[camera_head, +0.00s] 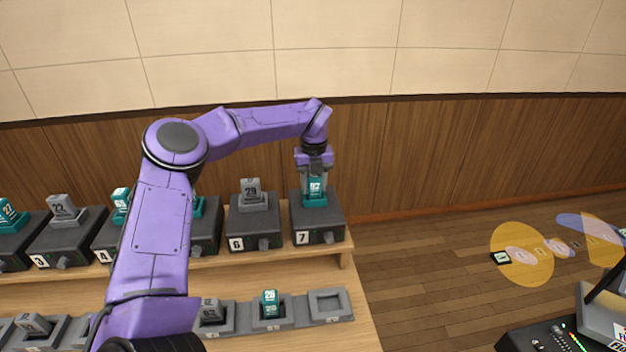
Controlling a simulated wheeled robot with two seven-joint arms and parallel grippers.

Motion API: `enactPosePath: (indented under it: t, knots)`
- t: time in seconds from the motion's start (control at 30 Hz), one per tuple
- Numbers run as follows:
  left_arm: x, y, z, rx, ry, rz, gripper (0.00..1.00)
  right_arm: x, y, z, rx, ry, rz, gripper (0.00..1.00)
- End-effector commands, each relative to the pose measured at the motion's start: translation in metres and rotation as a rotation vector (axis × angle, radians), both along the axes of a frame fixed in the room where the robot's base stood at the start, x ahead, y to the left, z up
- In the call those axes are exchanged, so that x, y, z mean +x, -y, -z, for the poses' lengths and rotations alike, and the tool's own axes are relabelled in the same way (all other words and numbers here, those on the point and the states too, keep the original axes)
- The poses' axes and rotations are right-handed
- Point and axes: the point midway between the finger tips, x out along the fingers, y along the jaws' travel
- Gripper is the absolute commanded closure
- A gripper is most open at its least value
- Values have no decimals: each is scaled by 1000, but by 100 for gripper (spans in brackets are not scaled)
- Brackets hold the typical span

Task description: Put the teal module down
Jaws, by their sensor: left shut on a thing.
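My left gripper (315,178) points down over the dark dimmer box marked 7 (317,224), at the right end of the raised shelf. It is shut on a teal module (316,188) with white digits. The teal module stands upright on top of box 7, its base at the box's upper face. Whether it is fully seated in the box I cannot tell. My right gripper is not in the view.
Box 6 (254,222) beside it bears a grey module (251,192). The lower rack holds another teal module (270,303) and an empty grey slot (330,305) at its right end. A console (552,337) stands at lower right. My left arm hides part of the shelf.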

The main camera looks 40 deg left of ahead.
Motion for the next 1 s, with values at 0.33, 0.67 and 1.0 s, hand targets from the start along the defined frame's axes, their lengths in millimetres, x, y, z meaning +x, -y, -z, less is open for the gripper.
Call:
enactPosePath:
  t: [0.33, 0.67, 1.0]
  knots:
    - [0, 0, 4, 0, 0, 0, 38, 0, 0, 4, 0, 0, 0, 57]
    - [0, 0, 0, 0, 0, 0, 32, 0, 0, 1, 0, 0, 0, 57]
    - [1, 0, -69, 3, 4, -1, 32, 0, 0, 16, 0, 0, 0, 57]
